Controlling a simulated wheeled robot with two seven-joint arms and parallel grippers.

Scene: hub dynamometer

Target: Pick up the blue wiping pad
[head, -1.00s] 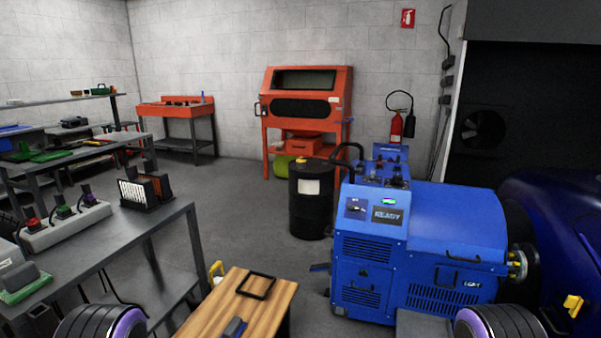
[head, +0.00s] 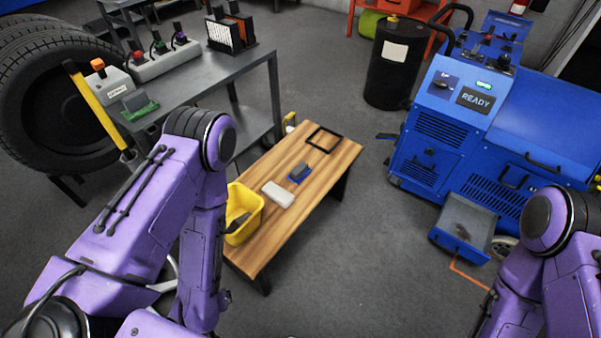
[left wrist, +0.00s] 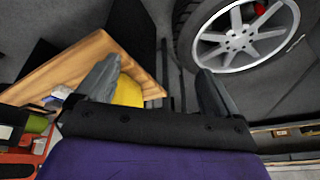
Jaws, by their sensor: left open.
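A small blue pad with a dark grey top (head: 300,173) lies on the wooden bench (head: 335,167) in the head view, apart from both my arms. I take it to be the blue wiping pad. My left gripper (left wrist: 156,88) is open and empty in the left wrist view, its two fingers wide apart. Beyond its fingers are the bench (left wrist: 75,70) and part of the yellow bin (left wrist: 129,91). A small blue and white patch at the bench edge there is too unclear to name. In the head view both arms show, but neither gripper does.
On the bench, a whitish block (head: 278,194) lies between the pad and the yellow bin (head: 246,222), which holds something dark. A black square frame (head: 323,139) lies at the far end. A grey metal table (head: 205,85) stands behind left, a blue READY machine (head: 440,130) right. Floor between is clear.

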